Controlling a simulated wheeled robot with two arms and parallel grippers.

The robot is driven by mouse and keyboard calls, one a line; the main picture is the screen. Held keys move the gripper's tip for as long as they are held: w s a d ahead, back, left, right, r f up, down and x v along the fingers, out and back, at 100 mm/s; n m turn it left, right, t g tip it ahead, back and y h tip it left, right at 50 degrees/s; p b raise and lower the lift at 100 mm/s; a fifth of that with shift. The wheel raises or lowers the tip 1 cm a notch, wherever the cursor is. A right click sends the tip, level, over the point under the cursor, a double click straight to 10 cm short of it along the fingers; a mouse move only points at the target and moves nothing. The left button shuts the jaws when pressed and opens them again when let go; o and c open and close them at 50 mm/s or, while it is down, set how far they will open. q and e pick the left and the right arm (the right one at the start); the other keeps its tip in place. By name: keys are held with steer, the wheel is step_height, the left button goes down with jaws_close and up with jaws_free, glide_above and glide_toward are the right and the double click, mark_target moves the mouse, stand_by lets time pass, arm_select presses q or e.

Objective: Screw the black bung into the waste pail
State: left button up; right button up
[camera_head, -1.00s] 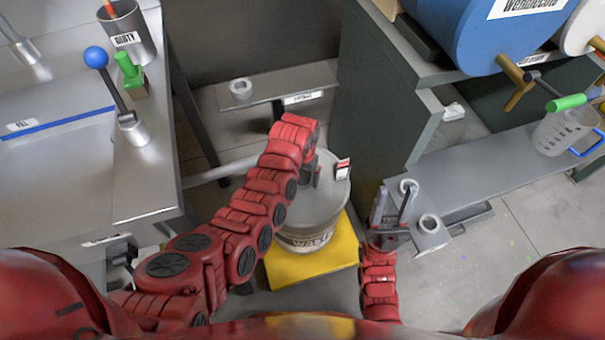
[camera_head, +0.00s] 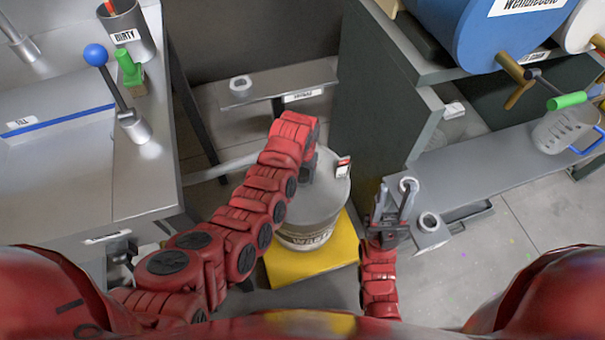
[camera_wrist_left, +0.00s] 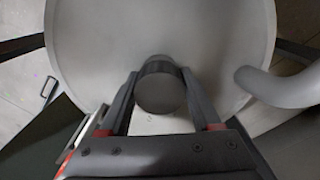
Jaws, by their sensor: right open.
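The waste pail (camera_head: 307,215) stands on a yellow base, with its round grey lid up. The black bung (camera_wrist_left: 160,87) shows in the left wrist view as a dark cylinder over the pail's pale top. My left gripper (camera_wrist_left: 160,72) has a finger on each side of it, the tips against its sides. Whether the bung sits in an opening is hidden. In the head view my left gripper (camera_head: 309,165) is over the lid, mostly covered by my wrist, and the bung is hidden there. My right gripper (camera_head: 396,192) is open and empty, right of the pail.
A pale curved pipe (camera_wrist_left: 283,86) reaches over the lid's edge. A yellow base (camera_head: 300,266) is under the pail. A dark green panel (camera_head: 380,90) rises behind. A steel bench (camera_head: 80,190) is at left.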

arm_select(q)
steer(key=shift+o, duration=1.4)
